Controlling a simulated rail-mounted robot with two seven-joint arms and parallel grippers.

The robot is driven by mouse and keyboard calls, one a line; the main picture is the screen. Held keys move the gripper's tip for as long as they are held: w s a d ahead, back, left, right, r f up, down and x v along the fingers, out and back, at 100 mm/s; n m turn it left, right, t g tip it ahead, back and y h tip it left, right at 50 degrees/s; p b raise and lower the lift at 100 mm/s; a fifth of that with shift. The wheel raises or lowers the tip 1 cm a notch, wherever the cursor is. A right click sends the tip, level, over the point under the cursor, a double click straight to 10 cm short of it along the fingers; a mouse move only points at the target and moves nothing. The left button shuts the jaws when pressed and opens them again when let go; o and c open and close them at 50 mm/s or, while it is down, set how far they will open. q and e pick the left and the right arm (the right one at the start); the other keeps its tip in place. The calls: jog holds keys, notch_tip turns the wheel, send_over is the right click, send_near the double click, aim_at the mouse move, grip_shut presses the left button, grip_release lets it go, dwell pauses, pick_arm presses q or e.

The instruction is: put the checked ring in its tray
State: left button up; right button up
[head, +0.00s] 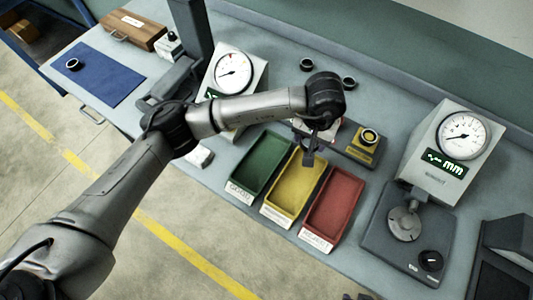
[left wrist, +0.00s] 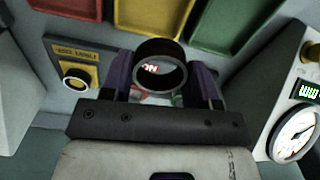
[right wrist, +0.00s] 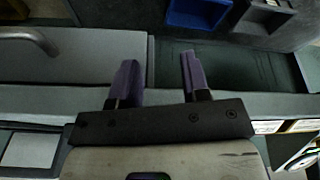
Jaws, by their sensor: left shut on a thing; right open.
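My left gripper (head: 309,158) hangs over the back part of the yellow tray in the head view. All three look empty. My right gripper (right wrist: 157,80) is open and empty, away from the trays.
Dial gauges (head: 233,72) and (head: 464,134) flank the trays. A yellow-topped block (head: 362,150) carries another ring (head: 369,136). Dark rings (head: 306,64) and (head: 348,82) lie behind. One ring (head: 73,64) lies on a blue mat (head: 92,78).

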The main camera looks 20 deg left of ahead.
pick_arm(q)
send_over(270, 149)
notch_tip(270, 149, down, 6)
jog(key=shift+d+f, duration=0.1)
jog(key=shift+f, duration=2)
jog(key=shift+f+b, duration=0.25)
jog(key=shift+b, duration=0.05)
jog(key=o, duration=0.8)
jog(key=shift+r, duration=0.1)
jog(key=shift+c, duration=0.2)
notch_tip(270, 149, up, 12)
jog(key=p, duration=0.1)
jog(key=shift+r, duration=0.15)
